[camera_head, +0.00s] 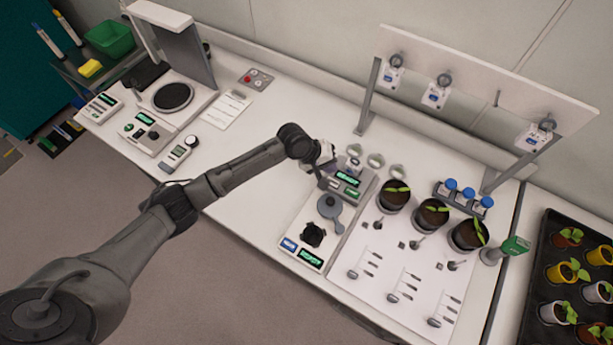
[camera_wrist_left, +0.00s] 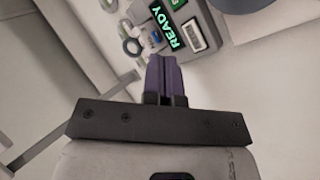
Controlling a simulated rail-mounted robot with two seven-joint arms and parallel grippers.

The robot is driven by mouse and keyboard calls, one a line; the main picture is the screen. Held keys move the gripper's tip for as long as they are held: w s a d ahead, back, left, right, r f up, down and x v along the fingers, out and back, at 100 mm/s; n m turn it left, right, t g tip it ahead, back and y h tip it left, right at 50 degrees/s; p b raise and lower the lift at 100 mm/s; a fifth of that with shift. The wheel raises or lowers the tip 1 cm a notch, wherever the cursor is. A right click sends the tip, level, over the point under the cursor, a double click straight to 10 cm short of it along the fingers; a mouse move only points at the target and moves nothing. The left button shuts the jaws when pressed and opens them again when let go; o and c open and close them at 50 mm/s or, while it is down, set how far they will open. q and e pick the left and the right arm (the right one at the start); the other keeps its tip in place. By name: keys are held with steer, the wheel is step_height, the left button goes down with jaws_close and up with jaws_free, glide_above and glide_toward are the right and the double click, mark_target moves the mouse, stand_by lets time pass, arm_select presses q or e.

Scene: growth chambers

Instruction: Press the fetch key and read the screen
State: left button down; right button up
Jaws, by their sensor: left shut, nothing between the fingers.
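My left gripper (camera_head: 327,170) is over the bench at the left edge of a grey instrument (camera_head: 367,184). In the left wrist view its purple fingers (camera_wrist_left: 165,75) are shut together and empty, pointing toward the instrument's panel (camera_wrist_left: 207,22). The screen (camera_wrist_left: 179,37) reads READY in green letters. A pale-framed small panel (camera_wrist_left: 197,36) and a green patch (camera_wrist_left: 175,3) sit beside the screen. I cannot tell which part is the fetch key, or whether the fingertips touch the instrument. My right gripper is not in view.
A white device with a dark knob (camera_head: 312,235) stands just in front. Potted seedlings (camera_head: 394,196) and blue-capped bottles (camera_head: 467,194) stand to the right. A rack (camera_head: 480,80) rises behind. A balance-like device (camera_head: 172,97) stands left; the bench centre-left is clear.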

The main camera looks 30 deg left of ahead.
arm_select(q)
steer(key=shift+w+d+r+n+t+h, duration=0.2)
steer(key=shift+r+n+h, duration=0.05)
steer(key=shift+n, duration=1.15)
steer(key=shift+w+d+r+n+t+h, duration=0.2)
steer(key=shift+w+d+n, duration=0.05)
steer(key=shift+n, duration=1.15)
steer(key=shift+w+d+r+n+t+h, duration=0.2)
steer(key=shift+r+n+h, duration=0.05)
steer(key=shift+n, duration=1.15)
steer(key=shift+f, duration=0.1)
steer(key=b, duration=1)
glide_above(332, 183)
step_height(332, 183, down, 7)
steer(key=shift+r, duration=0.2)
steer(key=shift+f+p, duration=0.2)
steer(key=shift+p, duration=0.25)
steer(key=shift+f, duration=0.75)
